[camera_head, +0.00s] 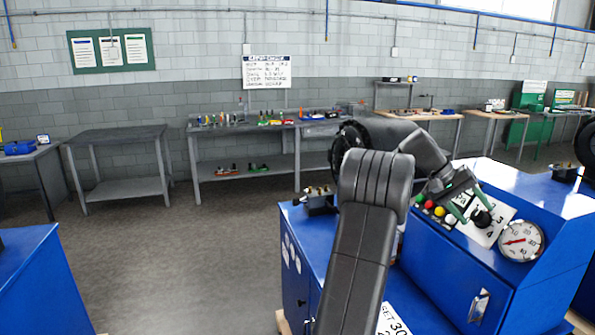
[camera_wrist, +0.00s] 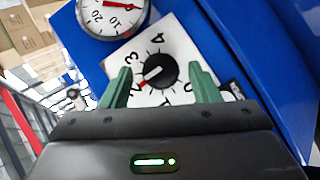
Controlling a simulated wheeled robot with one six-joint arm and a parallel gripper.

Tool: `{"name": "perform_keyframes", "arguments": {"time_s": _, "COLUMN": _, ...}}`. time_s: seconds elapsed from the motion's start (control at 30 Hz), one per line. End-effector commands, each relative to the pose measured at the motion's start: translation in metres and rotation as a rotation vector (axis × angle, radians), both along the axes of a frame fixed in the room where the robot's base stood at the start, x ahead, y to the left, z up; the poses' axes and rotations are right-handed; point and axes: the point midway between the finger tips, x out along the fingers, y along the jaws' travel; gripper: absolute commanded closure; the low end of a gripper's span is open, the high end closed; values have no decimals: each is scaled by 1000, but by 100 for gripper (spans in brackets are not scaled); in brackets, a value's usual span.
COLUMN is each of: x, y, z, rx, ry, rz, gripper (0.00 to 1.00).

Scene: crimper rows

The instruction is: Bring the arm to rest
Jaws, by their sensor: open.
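My gripper (camera_head: 464,211) is at the control face of the blue crimper (camera_head: 457,268), on the right in the head view. In the wrist view my gripper (camera_wrist: 163,80) is open, its two green fingers on either side of a black knob (camera_wrist: 160,71). The knob sits on a white numbered dial plate (camera_wrist: 125,62), with its red mark near the 2 or 3. I cannot tell whether the fingers touch the knob. The knob also shows in the head view (camera_head: 482,217). My dark arm reaches up from the bottom middle and bends right.
Another blue machine (camera_head: 40,280) stands at the left. Grey workbenches (camera_head: 245,127) line the back wall. The floor between is clear.

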Motion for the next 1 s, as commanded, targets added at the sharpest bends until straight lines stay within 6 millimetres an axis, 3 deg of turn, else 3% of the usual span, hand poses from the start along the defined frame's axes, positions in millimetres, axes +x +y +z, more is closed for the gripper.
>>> {"name": "perform_keyframes", "arguments": {"time_s": 0.2, "x": -5, "y": -9, "z": -9, "rx": 0, "ry": 0, "rz": 0, "gripper": 44}}
{"name": "perform_keyframes", "arguments": {"time_s": 0.6, "x": -3, "y": -7, "z": -7, "rx": -2, "ry": 5, "rz": 4, "gripper": 44}}
{"name": "perform_keyframes", "arguments": {"time_s": 0.77, "x": 2, "y": 3, "z": 3, "rx": -1, "ry": -2, "rz": 1, "gripper": 44}}
{"name": "perform_keyframes", "arguments": {"time_s": 1.0, "x": 17, "y": 33, "z": 34, "rx": -1, "ry": -4, "rz": 2, "gripper": 44}}
